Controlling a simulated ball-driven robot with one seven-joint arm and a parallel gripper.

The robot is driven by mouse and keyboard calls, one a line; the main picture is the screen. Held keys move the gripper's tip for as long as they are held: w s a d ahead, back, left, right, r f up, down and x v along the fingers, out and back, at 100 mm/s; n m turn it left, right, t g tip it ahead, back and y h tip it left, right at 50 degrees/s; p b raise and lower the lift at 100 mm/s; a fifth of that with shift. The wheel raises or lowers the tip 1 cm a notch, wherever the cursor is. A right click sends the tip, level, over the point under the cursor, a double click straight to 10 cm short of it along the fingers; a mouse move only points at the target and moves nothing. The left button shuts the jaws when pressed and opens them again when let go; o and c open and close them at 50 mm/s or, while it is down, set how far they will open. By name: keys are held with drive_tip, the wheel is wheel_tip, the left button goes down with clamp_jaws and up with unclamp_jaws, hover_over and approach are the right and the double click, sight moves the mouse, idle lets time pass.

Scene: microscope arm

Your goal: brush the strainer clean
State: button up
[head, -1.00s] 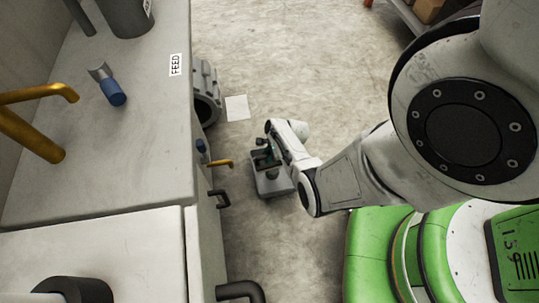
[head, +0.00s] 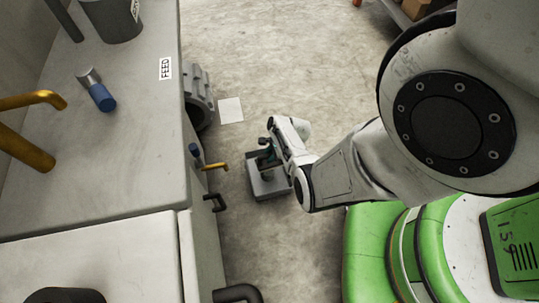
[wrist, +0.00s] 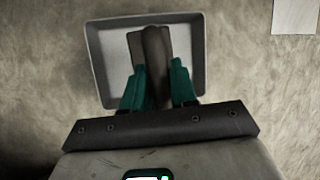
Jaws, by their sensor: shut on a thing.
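My gripper (head: 264,155) is low over a grey open tray (head: 270,190) near the floor in the head view. In the wrist view my gripper's teal fingers (wrist: 158,82) are closed on both sides of a dark brown object (wrist: 151,45), probably the brush. Its far end widens over the pale inside of the tray (wrist: 190,20). I cannot tell whether it touches the tray bottom. I cannot make out a strainer for certain.
A grey bench (head: 120,160) with a FEED label stands at the left. A ribbed round grey fitting (head: 199,98), a yellow handle (head: 216,166) and dark pipes (head: 238,293) stick out from its side. A white sheet (head: 231,110) lies on the floor.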

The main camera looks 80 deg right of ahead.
sight(264, 156)
drive_tip(key=shift+a, duration=0.1)
drive_tip(key=shift+w+a+p, duration=0.3)
drive_tip(key=shift+w+a, duration=0.05)
drive_tip(key=shift+w, duration=0.3)
drive_tip(key=shift+w+a+p, duration=0.3)
drive_tip(key=shift+w, duration=0.35)
drive_tip(key=shift+s+d, duration=0.15)
drive_tip(key=shift+s+d, duration=0.3)
drive_tip(key=shift+s, duration=0.3)
drive_tip(key=shift+s+d, duration=0.3)
drive_tip(key=shift+s, duration=0.3)
drive_tip(key=shift+w+a, duration=0.1)
drive_tip(key=shift+w, duration=0.05)
drive_tip(key=shift+w+a, duration=0.35)
drive_tip(key=shift+w, duration=0.25)
drive_tip(key=shift+w+a, duration=0.3)
drive_tip(key=shift+w, duration=0.3)
